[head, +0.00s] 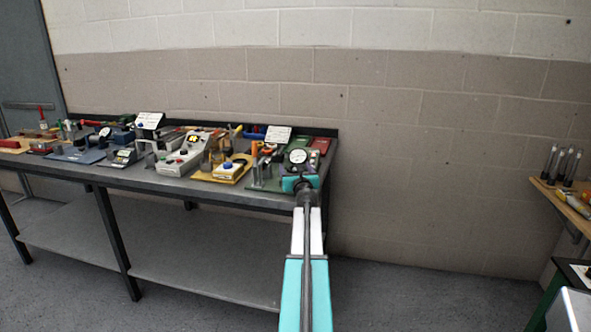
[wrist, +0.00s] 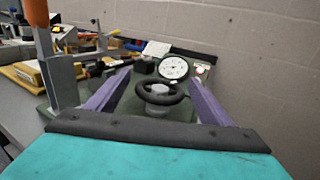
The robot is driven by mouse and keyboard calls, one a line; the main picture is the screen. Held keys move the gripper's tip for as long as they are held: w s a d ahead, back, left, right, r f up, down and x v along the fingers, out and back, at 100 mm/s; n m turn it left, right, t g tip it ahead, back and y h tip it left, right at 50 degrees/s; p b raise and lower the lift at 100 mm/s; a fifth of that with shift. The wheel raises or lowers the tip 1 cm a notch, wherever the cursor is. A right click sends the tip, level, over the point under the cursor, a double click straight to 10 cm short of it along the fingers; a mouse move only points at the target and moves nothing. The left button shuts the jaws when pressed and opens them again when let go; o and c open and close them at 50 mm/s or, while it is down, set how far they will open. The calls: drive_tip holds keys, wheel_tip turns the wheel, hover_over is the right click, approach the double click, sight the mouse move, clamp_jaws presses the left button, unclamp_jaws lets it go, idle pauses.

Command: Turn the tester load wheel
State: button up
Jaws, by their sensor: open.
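In the wrist view a black load wheel (wrist: 161,92) with spokes sits low on the green tester base (wrist: 198,57). A round white dial gauge (wrist: 174,68) stands just behind it. My gripper (wrist: 157,84) is open, with one purple finger on the left of the wheel and one on the right. I cannot tell whether either finger touches the wheel. In the head view my gripper (head: 305,188) is at the right end of the bench, in front of the dial gauge (head: 298,156), and it hides the wheel.
A grey upright post with an orange top (wrist: 44,50) stands close on the left of my gripper. The workbench (head: 150,182) is crowded with instruments to the left. A block wall (head: 430,150) is behind. Open floor (head: 420,300) lies right of the bench, before a wooden table (head: 570,200).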

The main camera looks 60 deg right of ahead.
drive_tip(key=shift+c, duration=0.2)
drive_tip(key=c, duration=1)
drive_tip(key=shift+n+t+y+b, duration=0.45)
drive_tip(key=shift+n+t+y, duration=0.15)
drive_tip(key=shift+t+y, duration=0.1)
drive_tip(key=shift+d+n+t+y+b, duration=0.1)
drive_tip(key=shift+n+t+y+b, duration=0.35)
drive_tip(key=shift+n+t+y, duration=0.4)
drive_tip(key=shift+n+y, duration=0.25)
drive_tip(key=shift+y, duration=0.2)
drive_tip(key=shift+t, duration=0.25)
drive_tip(key=o, duration=1)
